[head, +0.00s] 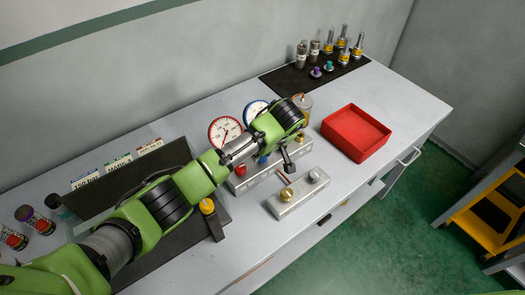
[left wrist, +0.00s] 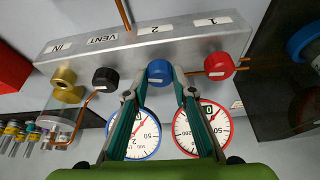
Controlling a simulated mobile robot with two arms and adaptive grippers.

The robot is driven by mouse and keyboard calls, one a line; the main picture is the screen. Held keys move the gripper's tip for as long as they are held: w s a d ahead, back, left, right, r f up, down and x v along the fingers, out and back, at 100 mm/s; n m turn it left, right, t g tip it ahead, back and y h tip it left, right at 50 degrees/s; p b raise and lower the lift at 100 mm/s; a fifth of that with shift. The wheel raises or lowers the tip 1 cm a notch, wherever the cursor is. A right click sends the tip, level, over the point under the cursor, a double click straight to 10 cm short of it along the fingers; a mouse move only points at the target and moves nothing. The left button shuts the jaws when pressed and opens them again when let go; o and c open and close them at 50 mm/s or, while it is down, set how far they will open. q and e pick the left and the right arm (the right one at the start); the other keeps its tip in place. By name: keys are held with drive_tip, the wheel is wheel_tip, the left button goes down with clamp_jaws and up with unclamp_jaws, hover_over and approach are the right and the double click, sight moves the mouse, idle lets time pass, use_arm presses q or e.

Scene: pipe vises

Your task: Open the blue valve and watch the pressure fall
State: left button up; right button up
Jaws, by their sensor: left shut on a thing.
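The blue valve knob (left wrist: 160,72) sits on the grey metal manifold (left wrist: 120,47) below the label 2 in the left wrist view. My left gripper (left wrist: 160,88) is shut on this knob, one finger on each side. A little blue of the knob (head: 262,160) shows beneath my arm in the head view. A blue-rimmed gauge (left wrist: 134,136) and a red-rimmed gauge (left wrist: 201,130) stand behind my fingers, which partly cover them. Both have red needles; I cannot read exact values. My right gripper is not in view.
A red knob (left wrist: 219,66) and a black knob (left wrist: 105,79) flank the blue one closely. A red tray (head: 356,132) stands to the right. A smaller metal block (head: 299,194) with knobs lies in front. Bottles stand on a dark mat (head: 283,82) at the back.

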use_arm(q)
drive_tip(key=shift+n+y, duration=0.3)
drive_tip(key=shift+n, duration=0.1)
drive_tip(key=o, duration=1.1)
drive_tip(key=v, duration=1.2)
drive_tip(key=shift+w, duration=0.1)
